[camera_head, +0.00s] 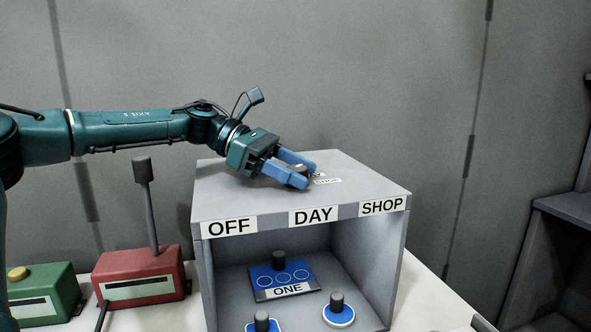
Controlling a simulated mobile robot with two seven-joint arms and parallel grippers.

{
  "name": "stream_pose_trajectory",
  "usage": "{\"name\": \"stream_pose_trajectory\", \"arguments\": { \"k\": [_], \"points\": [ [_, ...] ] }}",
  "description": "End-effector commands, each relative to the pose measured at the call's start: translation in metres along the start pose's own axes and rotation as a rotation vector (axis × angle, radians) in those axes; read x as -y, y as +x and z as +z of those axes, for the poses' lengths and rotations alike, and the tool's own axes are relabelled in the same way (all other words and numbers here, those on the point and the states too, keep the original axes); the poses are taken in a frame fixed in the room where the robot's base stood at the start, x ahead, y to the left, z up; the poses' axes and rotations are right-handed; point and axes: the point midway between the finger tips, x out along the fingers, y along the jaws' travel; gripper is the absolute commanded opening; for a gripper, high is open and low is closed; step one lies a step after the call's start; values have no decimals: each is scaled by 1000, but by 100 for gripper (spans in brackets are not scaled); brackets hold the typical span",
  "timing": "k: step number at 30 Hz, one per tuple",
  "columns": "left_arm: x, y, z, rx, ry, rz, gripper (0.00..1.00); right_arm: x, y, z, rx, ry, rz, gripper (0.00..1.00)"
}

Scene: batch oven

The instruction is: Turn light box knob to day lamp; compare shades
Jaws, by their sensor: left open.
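The grey light box (262,200) stands on the table with its front open. Labels OFF, DAY and SHOP run along its front top edge. My left gripper (303,178) is over the box top with its blue fingers apart, around or beside a small dark knob (302,170); I cannot tell whether they touch it. The knob's setting is mostly hidden by the fingers. Inside the box lies a blue plate marked ONE (287,276) with white rings and a dark peg. Two blue discs with dark pegs, a left one (262,323) and a right one (339,314), are near the front. My right gripper is not in view.
A red box with an upright dark lever (140,277) stands left of the light box. A green box with a yellow button (42,291) is further left. Grey shelving (562,209) is at the right. White table (432,300) shows bare right of the light box.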

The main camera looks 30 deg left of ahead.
Motion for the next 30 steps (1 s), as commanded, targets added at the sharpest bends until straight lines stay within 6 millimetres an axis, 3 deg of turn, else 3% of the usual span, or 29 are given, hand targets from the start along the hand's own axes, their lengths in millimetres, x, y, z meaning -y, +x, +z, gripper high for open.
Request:
{"name": "stream_pose_trajectory", "arguments": {
  "k": [7, 21, 30],
  "points": [
    [0, -11, 0, 2, 2, 2, 59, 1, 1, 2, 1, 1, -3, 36],
    [-1, -108, 0, 1, 1, 4, 59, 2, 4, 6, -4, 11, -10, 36],
    [0, -132, 0, 0, 0, 0, 59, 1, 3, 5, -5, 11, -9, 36]
  ]
}}
